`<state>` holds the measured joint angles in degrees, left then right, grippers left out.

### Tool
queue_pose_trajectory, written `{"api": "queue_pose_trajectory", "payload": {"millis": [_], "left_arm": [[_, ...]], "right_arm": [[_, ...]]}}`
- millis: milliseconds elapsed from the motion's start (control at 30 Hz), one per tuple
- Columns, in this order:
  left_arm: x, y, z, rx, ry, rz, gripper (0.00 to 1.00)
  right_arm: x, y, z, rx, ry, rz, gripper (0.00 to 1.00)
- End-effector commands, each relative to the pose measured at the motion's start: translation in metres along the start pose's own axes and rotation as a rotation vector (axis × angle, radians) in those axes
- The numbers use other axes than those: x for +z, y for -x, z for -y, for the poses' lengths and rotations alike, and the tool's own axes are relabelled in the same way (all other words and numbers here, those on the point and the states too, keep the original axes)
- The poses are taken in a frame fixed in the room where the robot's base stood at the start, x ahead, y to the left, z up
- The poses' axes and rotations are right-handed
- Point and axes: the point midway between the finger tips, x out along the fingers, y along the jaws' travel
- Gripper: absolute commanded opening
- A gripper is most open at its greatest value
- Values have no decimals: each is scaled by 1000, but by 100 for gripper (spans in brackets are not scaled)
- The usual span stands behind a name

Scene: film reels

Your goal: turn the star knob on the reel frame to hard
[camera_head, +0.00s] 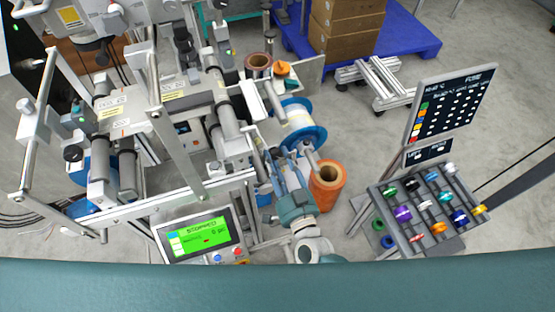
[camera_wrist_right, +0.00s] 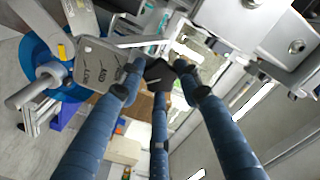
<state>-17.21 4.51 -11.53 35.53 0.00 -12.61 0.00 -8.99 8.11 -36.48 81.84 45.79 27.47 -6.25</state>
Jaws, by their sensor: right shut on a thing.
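The black star knob (camera_wrist_right: 160,72) shows in the right wrist view, between the blue fingertips of my right gripper (camera_wrist_right: 158,78). The fingers are closed around it. Beside it is a grey label plate (camera_wrist_right: 100,66) with dark lettering, tilted in this view; its words are hard to read. In the head view my right gripper (camera_head: 276,166) reaches up to the right side of the metal reel frame (camera_head: 203,192), and the knob is hidden there. The knob's pointer and setting cannot be made out. My left gripper is not in view.
A blue-flanged reel (camera_head: 318,137) and an orange roll (camera_head: 328,195) stand close to my right gripper. A green screen (camera_head: 199,236) sits at the frame's front. A rack of coloured spools (camera_head: 441,240) stands at right. Boxes (camera_head: 345,42) lie on a blue pallet (camera_head: 402,42) behind.

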Motion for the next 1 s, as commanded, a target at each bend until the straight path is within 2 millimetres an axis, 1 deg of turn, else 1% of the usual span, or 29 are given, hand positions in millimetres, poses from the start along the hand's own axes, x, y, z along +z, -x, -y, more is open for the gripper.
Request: {"api": "queue_pose_trajectory", "payload": {"millis": [33,433,467,500,533,733,833,933,1000], "left_arm": [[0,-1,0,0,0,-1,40],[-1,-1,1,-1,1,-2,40],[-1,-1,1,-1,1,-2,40],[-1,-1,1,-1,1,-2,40],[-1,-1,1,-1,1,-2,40],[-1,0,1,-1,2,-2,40],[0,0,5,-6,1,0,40],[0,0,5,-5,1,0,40],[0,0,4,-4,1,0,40]], "right_arm": [[5,2,-1,2,-6,10,8],[5,2,-1,2,-12,12,8],[5,2,-1,2,-12,12,38],[6,2,-1,2,-12,13,46],[6,2,-1,2,-11,13,52],[3,1,0,1,-11,7,53],[2,2,0,1,-11,5,53],[3,8,-1,2,-11,6,53],[3,18,-1,2,-10,7,53]]}}
